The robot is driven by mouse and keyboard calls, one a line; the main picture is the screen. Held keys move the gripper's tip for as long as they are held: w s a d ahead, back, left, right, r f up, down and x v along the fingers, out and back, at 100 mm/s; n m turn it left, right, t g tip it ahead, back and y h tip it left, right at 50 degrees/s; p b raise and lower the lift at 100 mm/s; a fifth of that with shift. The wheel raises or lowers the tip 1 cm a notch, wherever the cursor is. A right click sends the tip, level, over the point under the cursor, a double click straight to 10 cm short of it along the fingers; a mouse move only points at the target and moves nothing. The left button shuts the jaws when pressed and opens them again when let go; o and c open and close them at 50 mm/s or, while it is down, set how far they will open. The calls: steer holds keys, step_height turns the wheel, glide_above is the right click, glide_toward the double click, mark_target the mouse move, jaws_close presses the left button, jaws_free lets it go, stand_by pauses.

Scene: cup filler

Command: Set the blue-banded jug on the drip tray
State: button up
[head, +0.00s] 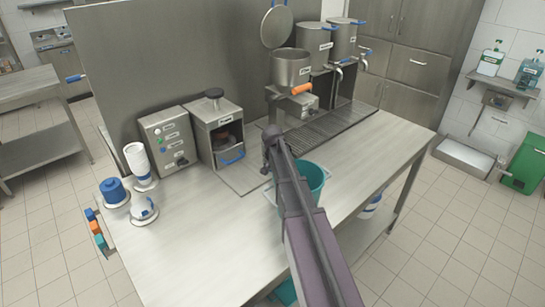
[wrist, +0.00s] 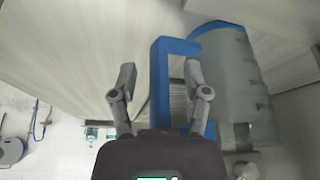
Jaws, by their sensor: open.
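The blue-banded jug (wrist: 232,85) is a large grey cylinder with a blue band at its upper end and a blue C-shaped handle (wrist: 160,85). It fills the right side of the wrist view. My gripper (wrist: 158,78) is open, with one finger on each side of the handle's bar; contact is not visible. The drip tray (head: 322,133) is a long slatted metal grate on the counter, below the urns.
The tray lies in front of the upright grey panel (head: 185,50). The counter's front right (head: 370,150) is clear.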

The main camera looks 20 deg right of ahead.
stand_by(0.3)
jaws_close()
steer(key=shift+r, duration=0.2)
step_height(320, 180, up, 10)
steer(key=p, duration=1)
steer(key=shift+f, duration=0.2)
stand_by(0.6)
